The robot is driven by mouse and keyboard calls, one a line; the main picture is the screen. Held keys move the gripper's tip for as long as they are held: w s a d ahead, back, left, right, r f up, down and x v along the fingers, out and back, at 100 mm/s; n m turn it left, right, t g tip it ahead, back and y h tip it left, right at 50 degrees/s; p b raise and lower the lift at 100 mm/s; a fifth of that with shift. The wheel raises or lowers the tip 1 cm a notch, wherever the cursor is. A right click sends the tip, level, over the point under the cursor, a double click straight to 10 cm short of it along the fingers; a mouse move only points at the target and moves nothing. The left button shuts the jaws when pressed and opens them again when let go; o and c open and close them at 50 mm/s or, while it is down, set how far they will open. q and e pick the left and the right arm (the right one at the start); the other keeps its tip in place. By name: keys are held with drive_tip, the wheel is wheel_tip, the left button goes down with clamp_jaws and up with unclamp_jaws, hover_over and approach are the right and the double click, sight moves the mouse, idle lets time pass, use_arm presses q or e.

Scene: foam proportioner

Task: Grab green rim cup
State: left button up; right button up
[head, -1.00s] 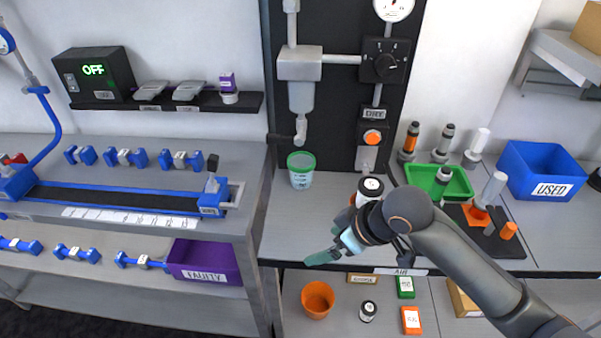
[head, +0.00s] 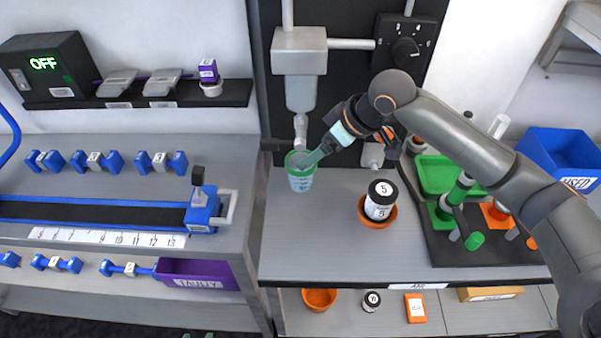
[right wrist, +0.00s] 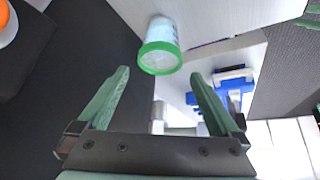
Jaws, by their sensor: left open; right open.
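The green rim cup (head: 301,182) is a pale, translucent cup on the grey bench below the nozzle, at the back left of the bench. It also shows in the right wrist view (right wrist: 161,45), centred ahead of the gap between the fingers. My right gripper (head: 306,161), whose arm comes in from the right, has its green fingers at the cup's rim in the head view. In the right wrist view my right gripper (right wrist: 160,75) is open and nothing is between its fingers. Contact with the cup cannot be told. My left gripper does not show.
The grey nozzle (head: 300,130) hangs just above the cup. An orange bowl (head: 376,216) holding a black-lidded jar (head: 380,197) stands to the cup's right. A green tray (head: 440,174) and a blue bin (head: 560,155) are farther right. The front-left bench top is clear.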

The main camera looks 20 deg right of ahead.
sight(301, 173)
drive_tip(key=shift+x, duration=3.55)
clamp_jaws()
